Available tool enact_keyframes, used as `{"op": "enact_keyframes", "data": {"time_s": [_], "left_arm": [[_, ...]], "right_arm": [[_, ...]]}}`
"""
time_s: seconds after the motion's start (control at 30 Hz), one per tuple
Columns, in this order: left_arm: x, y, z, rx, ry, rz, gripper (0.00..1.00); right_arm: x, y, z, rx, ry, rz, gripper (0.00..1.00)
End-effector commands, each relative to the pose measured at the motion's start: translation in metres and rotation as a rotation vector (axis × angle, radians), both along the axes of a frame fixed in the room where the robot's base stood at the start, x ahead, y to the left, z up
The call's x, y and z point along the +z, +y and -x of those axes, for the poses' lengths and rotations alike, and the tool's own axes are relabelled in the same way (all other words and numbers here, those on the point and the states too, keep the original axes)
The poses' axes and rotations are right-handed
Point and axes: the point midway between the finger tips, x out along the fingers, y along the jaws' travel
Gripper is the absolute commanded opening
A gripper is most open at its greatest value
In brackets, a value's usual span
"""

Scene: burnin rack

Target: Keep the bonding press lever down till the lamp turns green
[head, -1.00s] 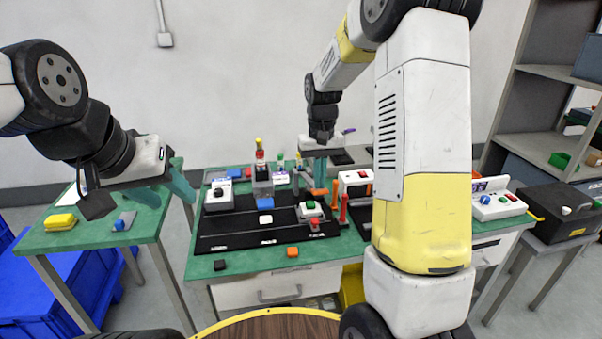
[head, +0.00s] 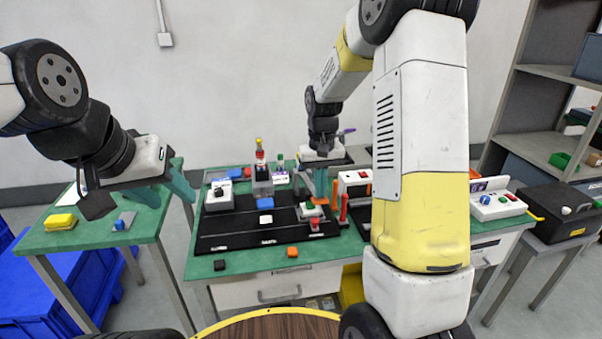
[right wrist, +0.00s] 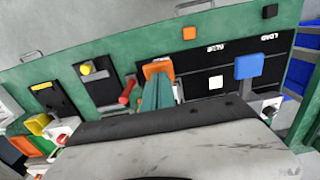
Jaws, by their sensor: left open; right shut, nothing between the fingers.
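My right gripper (head: 321,194) is shut and points down over the black press fixture. In the right wrist view its teal fingers (right wrist: 155,98) overlap an orange pad (right wrist: 158,68), which looks like the press lever's end; whether they touch it I cannot tell. In the head view the fingers mostly hide that pad. A small white box with a green top (head: 309,209) sits just left of the fingers. A light tower (head: 260,156) with red and yellow parts stands behind. Which lamp belongs to the press is unclear. My left gripper (head: 140,202) is open and empty, far left.
Red posts (head: 343,207) stand close right of my right gripper, and a white box with a red switch (head: 354,180) behind them. An orange block (head: 292,252) and a dark block (head: 220,265) lie on the green front edge.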

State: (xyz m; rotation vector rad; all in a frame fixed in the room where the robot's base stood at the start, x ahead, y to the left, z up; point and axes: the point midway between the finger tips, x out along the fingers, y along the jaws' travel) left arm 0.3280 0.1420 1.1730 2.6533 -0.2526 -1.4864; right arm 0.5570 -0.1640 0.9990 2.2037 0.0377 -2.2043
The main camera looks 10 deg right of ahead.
Motion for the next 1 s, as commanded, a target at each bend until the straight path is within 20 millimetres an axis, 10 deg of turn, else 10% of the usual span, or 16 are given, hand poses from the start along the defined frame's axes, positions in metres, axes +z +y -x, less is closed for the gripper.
{"op": "enact_keyframes", "data": {"time_s": [1.0], "left_arm": [[0.0, 0.0, 0.0, 0.0, 0.0, 0.0, 0.47]], "right_arm": [[-0.031, 0.0, 0.007, -0.001, 0.001, 0.0, 0.0]]}}
